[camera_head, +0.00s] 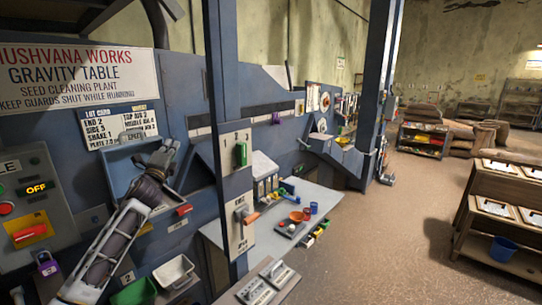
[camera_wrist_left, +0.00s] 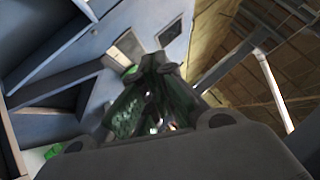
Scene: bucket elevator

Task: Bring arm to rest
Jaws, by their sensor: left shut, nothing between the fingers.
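My left arm (camera_head: 105,250) comes in from the lower left in the head view and reaches up in front of the blue machine. Its gripper (camera_head: 167,152) is shut and empty, pointing up, in front of a blue hopper-like box below the lot card. I cannot tell whether it touches the box. In the left wrist view the dark fingers (camera_wrist_left: 160,65) stand together in the middle, with blue panels beyond them. My right gripper is not in view.
A control panel (camera_head: 33,205) with an OFF display is left of the arm. A green bin (camera_head: 134,293) and a white bin (camera_head: 174,271) sit below. A blue post (camera_head: 222,80) and a pale worktable (camera_head: 320,200) stand to the right. The floor (camera_head: 400,235) is open further right.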

